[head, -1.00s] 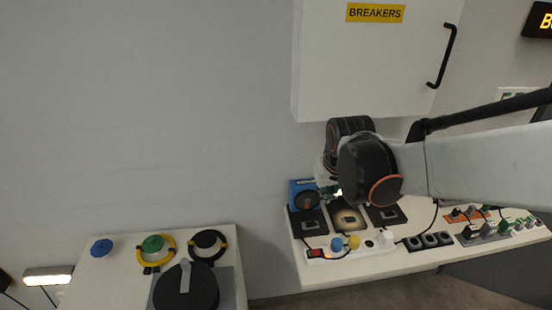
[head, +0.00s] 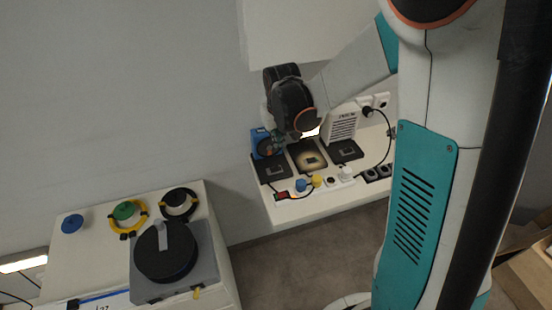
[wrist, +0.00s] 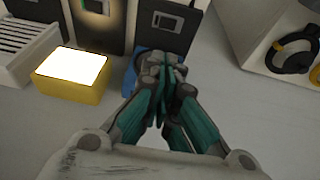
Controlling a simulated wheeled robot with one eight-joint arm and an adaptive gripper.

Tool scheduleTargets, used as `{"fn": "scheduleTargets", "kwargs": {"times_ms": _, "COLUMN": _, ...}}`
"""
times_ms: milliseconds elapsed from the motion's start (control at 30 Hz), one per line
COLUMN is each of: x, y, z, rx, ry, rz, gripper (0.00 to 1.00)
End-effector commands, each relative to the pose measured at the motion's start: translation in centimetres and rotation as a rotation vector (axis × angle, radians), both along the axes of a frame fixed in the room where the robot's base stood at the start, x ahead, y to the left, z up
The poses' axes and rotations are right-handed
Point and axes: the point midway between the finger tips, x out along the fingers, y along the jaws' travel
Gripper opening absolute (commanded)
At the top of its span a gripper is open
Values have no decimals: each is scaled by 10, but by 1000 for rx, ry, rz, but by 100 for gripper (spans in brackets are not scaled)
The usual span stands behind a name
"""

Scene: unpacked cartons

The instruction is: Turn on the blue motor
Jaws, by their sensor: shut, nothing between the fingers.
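The blue motor (head: 258,136) stands at the back left of the white bench, behind a row of dark square plates. It has a dark round part on its front, partly covered by my gripper (head: 279,144). In the wrist view my gripper (wrist: 167,76) has its teal fingers together, with nothing between them. A bit of the motor's blue body (wrist: 132,72) shows behind the fingers there; most of it is hidden. I cannot tell whether the fingertips touch the motor. No switch on it can be made out.
A lit yellow-sided box (wrist: 62,86) and a white vented unit (head: 343,126) are close beside the gripper. A power strip (head: 291,195) with colored plugs lies in front. A second bench (head: 82,255) with a black disc (head: 163,258) stands left. A white cabinet (head: 290,35) hangs above.

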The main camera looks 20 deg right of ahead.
Motion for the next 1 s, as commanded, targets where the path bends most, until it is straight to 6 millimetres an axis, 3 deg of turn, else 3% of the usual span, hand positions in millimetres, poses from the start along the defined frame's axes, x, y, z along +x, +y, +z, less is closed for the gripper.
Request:
{"fn": "scheduleTargets", "kwargs": {"times_ms": 233, "x": 5, "y": -1, "z": -15, "rx": 0, "ry": 0, "rz": 0, "gripper": 0}}
{"fn": "scheduleTargets", "kwargs": {"times_ms": 700, "x": 30, "y": -5, "z": -101, "rx": 0, "ry": 0, "rz": -1, "gripper": 0}}
{"fn": "scheduleTargets", "kwargs": {"times_ms": 1000, "x": 29, "y": -9, "z": -132, "rx": 0, "ry": 0, "rz": 0, "gripper": 0}}
